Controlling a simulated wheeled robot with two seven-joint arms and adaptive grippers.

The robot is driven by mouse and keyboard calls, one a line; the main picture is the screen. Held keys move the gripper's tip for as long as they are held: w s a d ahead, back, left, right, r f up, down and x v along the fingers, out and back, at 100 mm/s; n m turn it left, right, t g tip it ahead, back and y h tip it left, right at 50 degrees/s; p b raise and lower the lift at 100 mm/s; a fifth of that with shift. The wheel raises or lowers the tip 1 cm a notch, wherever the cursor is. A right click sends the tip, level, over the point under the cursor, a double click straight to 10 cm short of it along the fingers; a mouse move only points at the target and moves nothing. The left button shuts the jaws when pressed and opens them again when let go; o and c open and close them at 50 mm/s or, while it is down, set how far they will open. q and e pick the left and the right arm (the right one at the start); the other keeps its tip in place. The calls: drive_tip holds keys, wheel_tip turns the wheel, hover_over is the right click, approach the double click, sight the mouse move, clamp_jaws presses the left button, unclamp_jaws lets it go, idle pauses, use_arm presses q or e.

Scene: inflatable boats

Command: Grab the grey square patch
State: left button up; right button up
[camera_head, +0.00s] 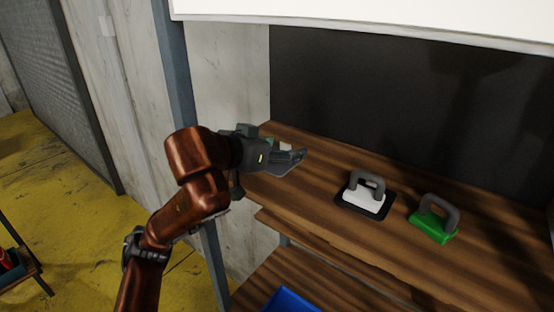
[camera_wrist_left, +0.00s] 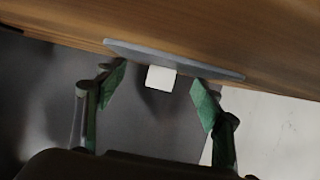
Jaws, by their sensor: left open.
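The grey square patch (camera_head: 284,172) lies at the left end of the upper wooden shelf, partly covered by my left gripper (camera_head: 281,154). In the left wrist view the patch (camera_wrist_left: 190,66) appears as a thin grey plate seen edge-on, with a small white block (camera_wrist_left: 161,78) on its near face. My left gripper's two green-padded fingers (camera_wrist_left: 159,80) are open, one on each side of the white block, with gaps showing between pads and block. My right gripper is not in view.
A white pad with a grey handle (camera_head: 364,199) on a black square and a green block with a grey handle (camera_head: 434,222) stand to the right on the wooden shelf (camera_head: 330,170). A blue bin (camera_head: 291,300) is below. A blue-grey post (camera_head: 176,85) stands behind my arm.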

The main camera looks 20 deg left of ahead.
use_arm(q)
drive_tip(key=shift+f, duration=0.3)
clamp_jaws()
idle(0.3)
drive_tip(key=shift+r, duration=0.1)
